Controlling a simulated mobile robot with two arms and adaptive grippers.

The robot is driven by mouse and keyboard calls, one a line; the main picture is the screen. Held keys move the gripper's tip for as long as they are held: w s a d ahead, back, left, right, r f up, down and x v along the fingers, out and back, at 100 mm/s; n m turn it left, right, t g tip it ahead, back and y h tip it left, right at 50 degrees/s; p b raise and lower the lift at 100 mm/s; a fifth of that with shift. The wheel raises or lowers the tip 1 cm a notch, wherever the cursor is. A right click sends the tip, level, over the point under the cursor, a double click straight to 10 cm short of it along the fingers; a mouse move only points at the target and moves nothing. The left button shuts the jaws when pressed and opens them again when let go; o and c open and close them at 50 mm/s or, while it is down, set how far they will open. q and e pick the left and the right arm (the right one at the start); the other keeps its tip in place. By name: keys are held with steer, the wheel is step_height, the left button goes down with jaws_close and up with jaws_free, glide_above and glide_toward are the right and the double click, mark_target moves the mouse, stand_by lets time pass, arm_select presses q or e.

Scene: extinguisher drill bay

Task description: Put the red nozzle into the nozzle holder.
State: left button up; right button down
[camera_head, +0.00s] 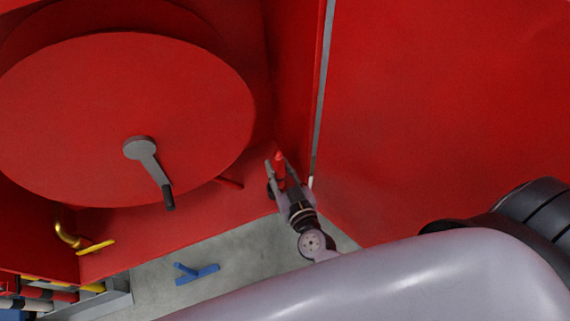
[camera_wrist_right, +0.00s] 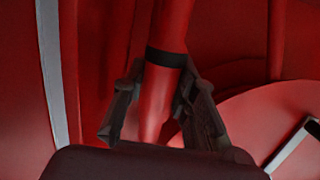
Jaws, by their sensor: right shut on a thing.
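My right gripper (camera_head: 276,168) is beside the red cabinet's inner corner, right of the hose reel. It is shut on the red nozzle (camera_head: 280,157), whose tip shows above the fingers. In the right wrist view the nozzle (camera_wrist_right: 172,28) is a smooth red tapered piece with a black band, running between the two dark fingers (camera_wrist_right: 160,108). I cannot make out the nozzle holder for certain. A short red rod (camera_head: 230,182) sticks out below the reel; I cannot tell what it is. My left gripper is not in view.
The large red hose reel (camera_head: 90,110) with a grey crank (camera_head: 150,160) fills the left. A blue piece (camera_head: 196,273) lies on the grey floor. A grey-edged red panel (camera_head: 322,95) stands close right of my gripper.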

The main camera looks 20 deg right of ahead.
steer(key=shift+s+d, duration=0.35)
steer(key=shift+s, duration=0.1)
steer(key=shift+w+a, duration=0.6)
steer(key=shift+w, duration=0.1)
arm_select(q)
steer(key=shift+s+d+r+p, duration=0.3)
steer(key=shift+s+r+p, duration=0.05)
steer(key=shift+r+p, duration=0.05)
arm_select(e)
steer(key=shift+w+a, duration=0.3)
steer(key=shift+a, duration=0.05)
steer(key=shift+w+a, duration=0.15)
steer(key=shift+f, duration=0.1)
